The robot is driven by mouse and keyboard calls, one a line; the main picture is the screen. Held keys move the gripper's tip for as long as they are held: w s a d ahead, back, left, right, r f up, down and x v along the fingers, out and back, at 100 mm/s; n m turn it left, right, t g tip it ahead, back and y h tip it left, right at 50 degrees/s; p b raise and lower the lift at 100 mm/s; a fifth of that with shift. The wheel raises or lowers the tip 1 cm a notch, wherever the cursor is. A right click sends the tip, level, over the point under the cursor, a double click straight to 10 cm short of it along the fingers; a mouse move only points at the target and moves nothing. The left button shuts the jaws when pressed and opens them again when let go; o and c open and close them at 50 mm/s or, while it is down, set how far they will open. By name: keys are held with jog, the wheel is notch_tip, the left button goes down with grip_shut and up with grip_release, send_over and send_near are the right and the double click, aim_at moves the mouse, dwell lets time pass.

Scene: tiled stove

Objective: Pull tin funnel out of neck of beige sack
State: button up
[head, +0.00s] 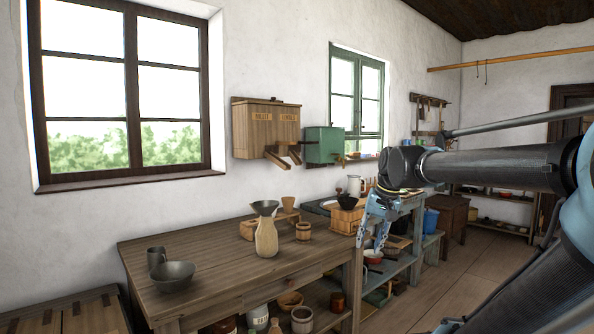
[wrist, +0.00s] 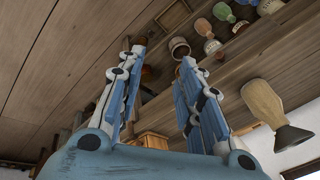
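The beige sack (head: 267,238) stands upright on the wooden table, near its right part. The tin funnel (head: 264,206) sits in the sack's neck with its wide grey cone on top. In the wrist view, the sack (wrist: 262,100) and funnel (wrist: 293,138) appear upside down at the right, outside the fingers. My gripper (head: 372,240) hangs to the right of the sack, beyond the table's right end, apart from both. In the wrist view my gripper (wrist: 163,54) has its two fingers spread with nothing between them. The funnel's spout is hidden in the neck.
The wooden table (head: 205,252) also bears a grey bowl (head: 173,277) and a dark mug (head: 156,258) at left. A small wooden tub (head: 303,231) stands right of the sack, and a wooden cup (head: 288,204) behind. Wall boxes (head: 266,128) hang above. The table's front middle is bare.

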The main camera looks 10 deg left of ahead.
jog(key=w+a+r+m+y, duration=0.1)
jog(key=w+a+r+y, duration=0.1)
jog(key=w+a+r, duration=0.85)
jog(key=m+g+y, duration=0.1)
jog(key=y, duration=0.1)
send_near(269, 216)
jog(key=x, duration=0.2)
jog(key=w+x, duration=0.1)
jog(key=x, duration=0.2)
jog(key=shift+a, duration=0.35)
jog(key=c, duration=0.7)
grip_shut()
